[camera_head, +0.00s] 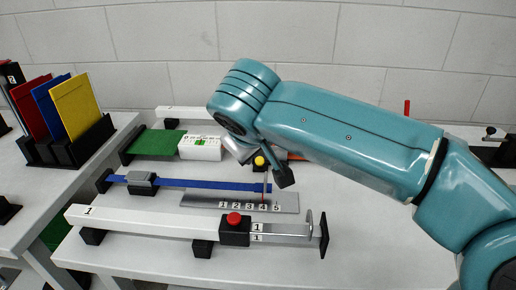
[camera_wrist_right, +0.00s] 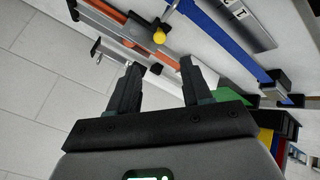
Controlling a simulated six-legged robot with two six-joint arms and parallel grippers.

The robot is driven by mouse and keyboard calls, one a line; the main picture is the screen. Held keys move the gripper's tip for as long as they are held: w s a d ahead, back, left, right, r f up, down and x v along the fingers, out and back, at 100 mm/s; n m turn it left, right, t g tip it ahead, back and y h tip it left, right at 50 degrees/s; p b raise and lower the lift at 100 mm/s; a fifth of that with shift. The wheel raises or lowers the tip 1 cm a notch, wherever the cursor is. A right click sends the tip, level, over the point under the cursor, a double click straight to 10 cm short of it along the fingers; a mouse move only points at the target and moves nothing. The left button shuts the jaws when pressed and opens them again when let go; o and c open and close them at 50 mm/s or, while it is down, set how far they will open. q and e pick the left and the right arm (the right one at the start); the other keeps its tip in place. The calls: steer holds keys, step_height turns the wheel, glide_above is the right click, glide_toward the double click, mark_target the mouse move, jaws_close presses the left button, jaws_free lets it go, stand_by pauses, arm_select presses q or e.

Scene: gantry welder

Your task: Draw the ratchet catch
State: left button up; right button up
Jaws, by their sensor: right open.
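A yellow ball knob (camera_head: 259,161), perhaps the ratchet catch's handle, shows beside my right gripper. It also shows in the right wrist view (camera_wrist_right: 159,37) on a short metal stem by an orange bar (camera_wrist_right: 175,50). My right gripper (camera_wrist_right: 160,66) is open, its two dark fingers apart with nothing held. The yellow knob lies beyond its fingertips, apart from them. In the head view one dark fingertip (camera_head: 283,178) shows above the numbered plate; my arm hides much of the orange bar. My left gripper is not in view.
A blue strip (camera_head: 215,185) with a grey slider (camera_head: 143,179) lies behind a numbered plate (camera_head: 200,199). In front is a white beam (camera_head: 150,220) with a red button (camera_head: 234,218). A white box (camera_head: 199,148) sits behind. Coloured panels (camera_head: 75,106) stand left. The front tabletop is clear.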

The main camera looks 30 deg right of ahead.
steer(key=v, duration=0.4)
steer(key=shift+s+r+p, duration=0.1)
steer(key=shift+p, duration=0.2)
steer(key=shift+a, duration=0.1)
